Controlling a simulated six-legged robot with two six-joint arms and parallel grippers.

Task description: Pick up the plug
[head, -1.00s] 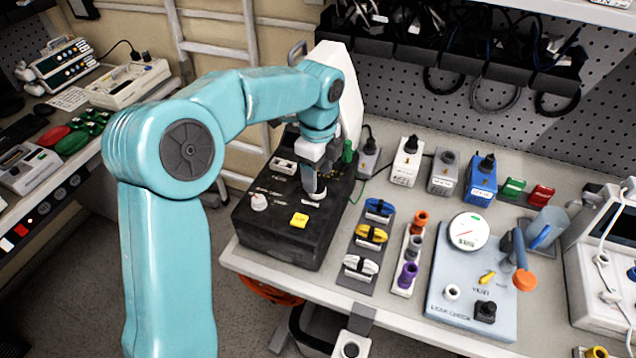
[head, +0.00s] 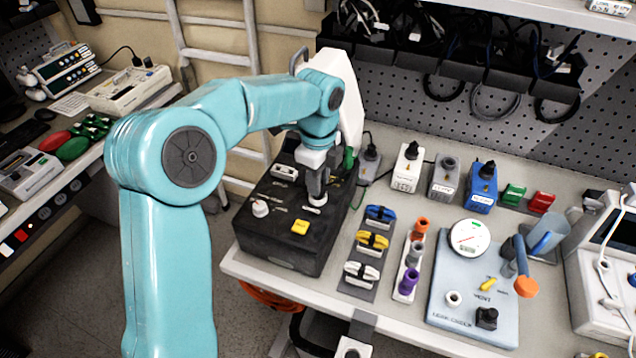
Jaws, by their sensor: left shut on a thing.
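My left gripper (head: 317,194) points down over the right part of the black box (head: 275,238). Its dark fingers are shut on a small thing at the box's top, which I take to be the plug. The fingers hide most of it, and only a pale piece (head: 315,209) shows just under the fingertips. I cannot tell whether it is seated in the box or clear of it. My right gripper is not in view.
A yellow button (head: 300,227) and a white knob (head: 260,209) are on the box. To the right are a rack of blue, yellow and white clips (head: 372,240), a strip of coloured connectors (head: 413,256) and a pale blue gauge board (head: 461,309). Adapters (head: 408,168) stand behind.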

